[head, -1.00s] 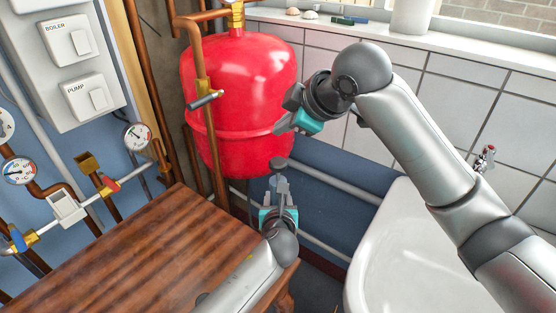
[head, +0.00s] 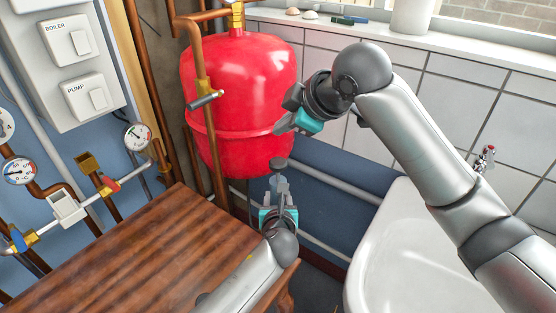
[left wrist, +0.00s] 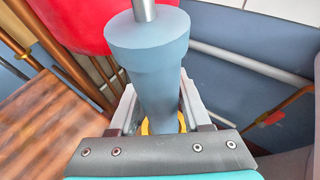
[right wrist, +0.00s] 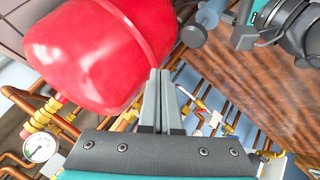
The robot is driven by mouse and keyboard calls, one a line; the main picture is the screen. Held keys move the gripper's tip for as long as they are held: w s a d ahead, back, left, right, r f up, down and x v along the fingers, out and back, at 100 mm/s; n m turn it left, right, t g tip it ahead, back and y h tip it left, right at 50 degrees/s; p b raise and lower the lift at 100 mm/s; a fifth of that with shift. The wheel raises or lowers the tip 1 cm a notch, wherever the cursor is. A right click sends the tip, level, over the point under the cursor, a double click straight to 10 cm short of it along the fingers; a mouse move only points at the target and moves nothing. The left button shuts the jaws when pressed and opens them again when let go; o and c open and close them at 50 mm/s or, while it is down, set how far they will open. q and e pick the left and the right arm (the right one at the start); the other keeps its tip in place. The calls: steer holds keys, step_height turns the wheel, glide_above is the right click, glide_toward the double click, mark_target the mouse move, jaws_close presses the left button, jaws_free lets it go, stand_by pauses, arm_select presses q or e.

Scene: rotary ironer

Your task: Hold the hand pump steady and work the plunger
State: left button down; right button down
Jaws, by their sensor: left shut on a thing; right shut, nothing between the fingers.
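The hand pump (left wrist: 150,45) is a blue-grey cylinder with a wider collar at its top and a metal rod (left wrist: 145,10) rising out of it. My left gripper (head: 279,188) is shut on its body, one finger on each side in the left wrist view. In the head view a small dark round end (head: 279,163) shows just beyond the left fingertips. The right wrist view shows the pump's round end (right wrist: 194,34) beside the left gripper. My right gripper (head: 280,129) is shut and empty, above the pump and in front of the red tank. The pump's lower part is hidden.
The red tank (head: 240,90) with its copper pipe stands close behind both grippers. A wooden table (head: 120,245) lies at lower left and a white basin (head: 400,250) at lower right. Gauges and valves (head: 65,207) line the left wall.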

mark_target(283, 163)
stand_by(0.4)
step_height(283, 163, up, 4)
steer(key=shift+f, duration=0.1)
stand_by(0.4)
steer(key=shift+f, duration=4.4)
steer(key=shift+f, duration=0.15)
steer(key=shift+f, duration=0.25)
